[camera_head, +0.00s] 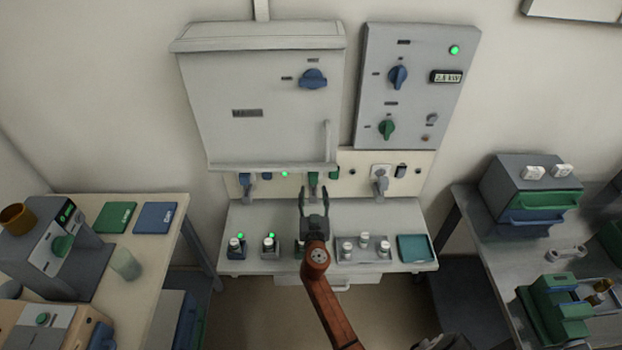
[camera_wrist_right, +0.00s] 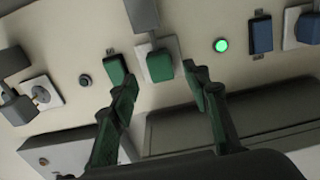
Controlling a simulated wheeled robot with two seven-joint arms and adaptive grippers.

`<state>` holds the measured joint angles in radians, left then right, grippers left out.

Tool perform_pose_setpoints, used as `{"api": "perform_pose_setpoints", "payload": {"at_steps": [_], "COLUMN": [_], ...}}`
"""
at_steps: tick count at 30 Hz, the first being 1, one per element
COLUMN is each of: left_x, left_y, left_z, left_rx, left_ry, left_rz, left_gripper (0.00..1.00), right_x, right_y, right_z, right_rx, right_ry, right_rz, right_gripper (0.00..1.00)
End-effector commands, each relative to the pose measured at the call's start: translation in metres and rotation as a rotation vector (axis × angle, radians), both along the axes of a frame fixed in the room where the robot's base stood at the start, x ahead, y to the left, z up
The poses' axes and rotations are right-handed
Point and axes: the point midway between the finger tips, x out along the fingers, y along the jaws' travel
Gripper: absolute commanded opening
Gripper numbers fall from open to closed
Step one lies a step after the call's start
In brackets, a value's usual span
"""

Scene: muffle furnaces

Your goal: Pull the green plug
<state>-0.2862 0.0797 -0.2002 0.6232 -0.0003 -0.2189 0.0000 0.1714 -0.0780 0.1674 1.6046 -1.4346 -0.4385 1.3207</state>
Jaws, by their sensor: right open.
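The green plug (camera_head: 313,178) sits in a socket on the cream wall strip below the large grey cabinet. In the right wrist view the green plug (camera_wrist_right: 160,67) shows on its pale socket plate, with a grey piece joined to it. My right gripper (camera_head: 313,193) is open and empty, just in front of and below the plug. In the wrist view its two fingers (camera_wrist_right: 159,80) stand apart, one on each side of the plug in the picture. I cannot tell how much depth separates them from it. My left gripper is not in view.
A green switch (camera_wrist_right: 117,70) and a lit green lamp (camera_wrist_right: 221,45) flank the plug. A blue plug (camera_head: 245,180) and a grey plug (camera_head: 380,183) sit farther along the strip. The bench (camera_head: 408,212) below holds several small devices and a teal pad (camera_head: 415,248).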

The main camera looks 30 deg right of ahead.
Motion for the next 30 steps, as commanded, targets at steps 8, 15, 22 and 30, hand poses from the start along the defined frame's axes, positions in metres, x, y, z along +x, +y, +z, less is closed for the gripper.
{"api": "perform_pose_setpoints", "payload": {"at_steps": [8,15,22,30], "left_x": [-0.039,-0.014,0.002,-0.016], "left_y": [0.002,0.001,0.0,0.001], "left_z": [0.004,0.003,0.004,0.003], "left_rx": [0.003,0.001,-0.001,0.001], "left_ry": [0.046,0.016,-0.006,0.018], "left_rz": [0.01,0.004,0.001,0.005], "left_gripper": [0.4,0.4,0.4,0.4], "right_x": [0.038,0.048,0.049,0.048], "right_y": [-0.023,-0.032,-0.033,-0.032], "right_z": [0.001,0.001,0.0,0.0], "right_rx": [-0.002,-0.001,0.0,0.0], "right_ry": [0.0,0.001,0.0,0.0], "right_rz": [0.0,-0.003,-0.004,-0.003], "right_gripper": [0.43,0.43,0.43,0.25]}}
